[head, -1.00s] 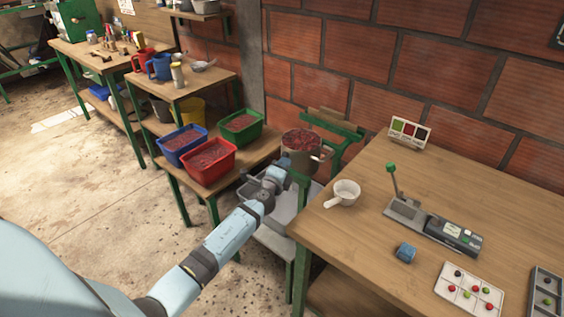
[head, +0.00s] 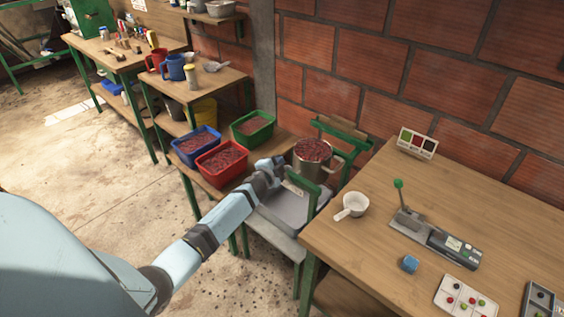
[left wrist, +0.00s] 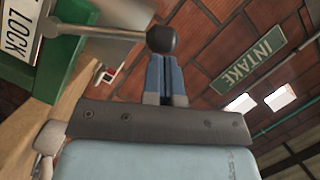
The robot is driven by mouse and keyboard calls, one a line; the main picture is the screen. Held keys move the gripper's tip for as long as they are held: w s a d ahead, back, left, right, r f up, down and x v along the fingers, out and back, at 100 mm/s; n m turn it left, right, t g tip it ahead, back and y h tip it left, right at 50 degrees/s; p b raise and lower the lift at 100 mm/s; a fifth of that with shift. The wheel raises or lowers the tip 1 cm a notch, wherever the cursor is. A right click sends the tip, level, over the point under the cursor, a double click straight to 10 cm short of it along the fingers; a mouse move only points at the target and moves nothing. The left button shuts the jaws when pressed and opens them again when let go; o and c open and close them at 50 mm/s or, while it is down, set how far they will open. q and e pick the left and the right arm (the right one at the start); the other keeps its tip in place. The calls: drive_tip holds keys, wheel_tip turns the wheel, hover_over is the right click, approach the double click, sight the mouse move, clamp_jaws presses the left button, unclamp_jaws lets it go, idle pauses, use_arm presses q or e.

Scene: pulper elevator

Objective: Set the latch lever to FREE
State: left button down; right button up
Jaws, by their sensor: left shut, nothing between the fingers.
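The latch lever (left wrist: 105,32) is a thin metal rod with a dark round knob, in the left wrist view. Its rod runs from the left, at a green plate (left wrist: 66,60) with a white LOCK label (left wrist: 17,28), to the knob at top centre. A FREE mark does not show. My left gripper (left wrist: 165,62) is shut and empty, its blue fingertips right at the knob in the picture; I cannot tell whether they touch. In the head view my left gripper (head: 280,167) is beside the pot of red cherries (head: 313,166); the lever cannot be made out there.
A green INTAKE sign (left wrist: 250,60) hangs on the brick wall. Red (head: 221,164), blue (head: 196,146) and green (head: 252,127) bins stand left of my gripper. The table (head: 350,245) at right holds a white scoop (head: 352,205) and a green-knobbed device (head: 408,217).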

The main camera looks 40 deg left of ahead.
use_arm(q)
drive_tip(key=shift+a+f, duration=0.1)
drive_tip(key=shift+a, duration=0.2)
use_arm(e)
drive_tip(key=shift+a+r, duration=0.1)
drive_tip(key=shift+a, duration=0.05)
drive_tip(key=shift+f, duration=0.2)
drive_tip(key=shift+s, duration=0.1)
